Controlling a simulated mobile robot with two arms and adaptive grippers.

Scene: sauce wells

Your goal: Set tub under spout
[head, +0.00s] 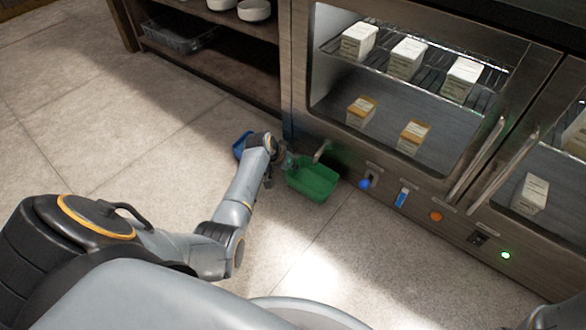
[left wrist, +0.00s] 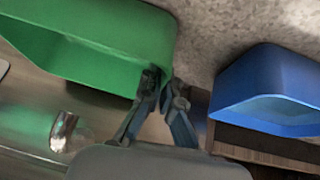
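A green tub (head: 313,184) is at the foot of the steel cabinet, and it fills the upper left of the left wrist view (left wrist: 95,45). A short metal spout (head: 322,151) juts from the cabinet at the tub's far rim; it also shows in the left wrist view (left wrist: 65,131). I cannot tell how far the tub lies below it. My left gripper (head: 286,163) is at the tub's left end. In the left wrist view its fingers (left wrist: 163,84) are close together with the green wall between them. My right gripper is out of view.
A blue tub (head: 241,146) is on the floor behind my left arm, also in the left wrist view (left wrist: 267,90). A blue knob (head: 364,184) and other controls line the cabinet front. A wooden shelf (head: 215,62) stands left. Floor in front is clear.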

